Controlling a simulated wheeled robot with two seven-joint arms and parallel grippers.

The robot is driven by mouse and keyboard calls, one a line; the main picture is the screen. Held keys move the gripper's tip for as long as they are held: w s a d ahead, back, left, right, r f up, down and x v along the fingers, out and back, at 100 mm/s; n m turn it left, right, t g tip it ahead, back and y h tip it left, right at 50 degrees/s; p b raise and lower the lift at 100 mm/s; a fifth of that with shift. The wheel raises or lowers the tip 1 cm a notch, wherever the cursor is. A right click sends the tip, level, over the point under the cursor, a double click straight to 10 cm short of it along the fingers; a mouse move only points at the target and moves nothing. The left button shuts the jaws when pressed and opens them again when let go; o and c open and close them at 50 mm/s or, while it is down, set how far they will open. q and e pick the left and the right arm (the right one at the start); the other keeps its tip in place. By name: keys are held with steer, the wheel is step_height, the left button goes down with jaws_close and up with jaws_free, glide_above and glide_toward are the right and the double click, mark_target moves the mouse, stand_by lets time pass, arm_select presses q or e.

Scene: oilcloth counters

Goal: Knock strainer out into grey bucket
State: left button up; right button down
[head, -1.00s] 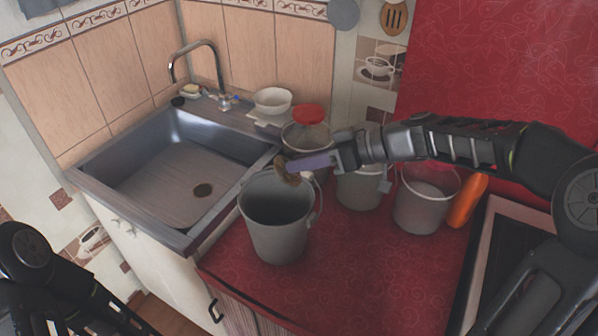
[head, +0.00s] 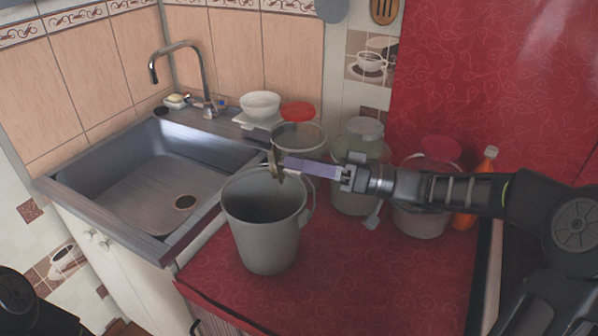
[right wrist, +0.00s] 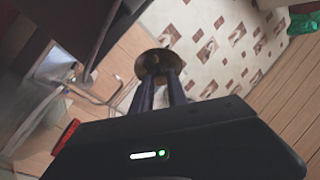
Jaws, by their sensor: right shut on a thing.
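The strainer (head: 274,164) is a small, dull brown-yellow disc. My right gripper (head: 284,163) is shut on it with its purple fingers. In the head view the strainer stands nearly on edge, above the rim of the grey bucket (head: 262,232) at its back right. I cannot tell whether it touches the rim. The bucket stands upright on the red counter, and the visible part of its inside looks dark and empty; its bottom is hidden. In the right wrist view the strainer (right wrist: 158,64) shows round and dark at the fingertips. My left gripper is out of view.
A steel sink (head: 150,190) with a drain hole lies left of the bucket. Behind the gripper stand a red-lidded jar (head: 298,135), a pale-lidded jar (head: 362,150) and another red-lidded container (head: 430,212). An orange bottle (head: 487,165) is at the right. The counter (head: 340,280) in front is clear.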

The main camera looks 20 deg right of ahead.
stand_by(0.5)
steer(key=shift+r, duration=0.75)
steer(key=shift+f+b, duration=0.8)
steer(key=shift+r, duration=0.15)
